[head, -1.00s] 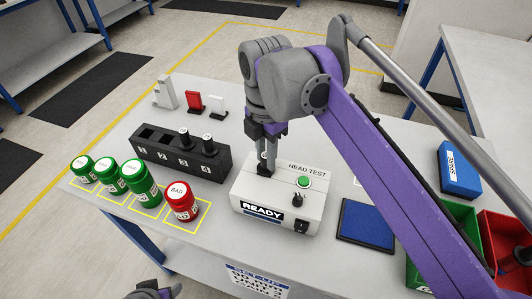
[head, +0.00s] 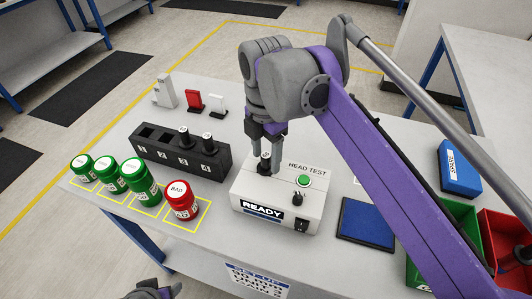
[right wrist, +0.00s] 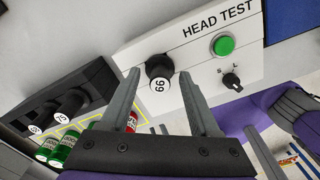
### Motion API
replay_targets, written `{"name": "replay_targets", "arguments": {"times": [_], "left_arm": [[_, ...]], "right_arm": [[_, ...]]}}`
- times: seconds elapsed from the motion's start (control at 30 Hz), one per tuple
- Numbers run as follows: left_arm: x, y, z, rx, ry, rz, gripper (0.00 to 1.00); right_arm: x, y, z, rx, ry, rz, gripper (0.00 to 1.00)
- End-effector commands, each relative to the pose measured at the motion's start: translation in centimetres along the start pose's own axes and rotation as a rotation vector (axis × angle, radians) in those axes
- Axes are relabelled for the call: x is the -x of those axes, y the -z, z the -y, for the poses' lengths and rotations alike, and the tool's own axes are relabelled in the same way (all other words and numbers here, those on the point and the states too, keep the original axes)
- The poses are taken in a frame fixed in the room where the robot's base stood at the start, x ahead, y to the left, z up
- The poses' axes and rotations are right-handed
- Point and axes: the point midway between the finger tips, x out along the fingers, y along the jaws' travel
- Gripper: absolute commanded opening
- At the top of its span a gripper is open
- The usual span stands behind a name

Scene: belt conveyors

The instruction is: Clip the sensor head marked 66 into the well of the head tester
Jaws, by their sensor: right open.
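The white head tester (head: 250,192) stands on the table, with a READY display on its front. The sensor head marked 66 (right wrist: 158,78) stands upright at the tester's well; its black body also shows in the head view (head: 264,165). How deep it sits in the well cannot be told. My right gripper (head: 267,160) is open above the tester. In the right wrist view its fingers (right wrist: 160,88) are apart, one on each side of the sensor head, with visible gaps. A dark part of what looks like my left gripper (head: 152,291) shows at the bottom edge; its jaws are unclear.
A black numbered rack (head: 165,155) left of the tester holds two dark sensor heads. Green jars (head: 140,180) and a red BAD jar (head: 181,202) stand in front of it. A blue pad (head: 366,221) lies right of the tester; bins (head: 505,235) are farther right.

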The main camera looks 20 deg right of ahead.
Motion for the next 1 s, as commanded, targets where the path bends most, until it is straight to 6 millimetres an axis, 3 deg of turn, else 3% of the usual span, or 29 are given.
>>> {"name": "replay_targets", "arguments": {"times": [0.17,0.6,1.0], "left_arm": [[0.4,0.2,0.0,0.0,0.0,-0.002,0.62],[2.3,1.1,0.0,0.0,0.0,-0.008,0.62],[2.4,1.2,0.0,0.0,0.0,-0.009,0.62]], "right_arm": [[1.6,0.0,0.0,0.0,0.0,0.0,0.62],[9.7,0.0,0.0,0.0,0.0,0.0,0.62],[10.8,0.0,0.0,0.0,0.0,0.0,0.62]]}}
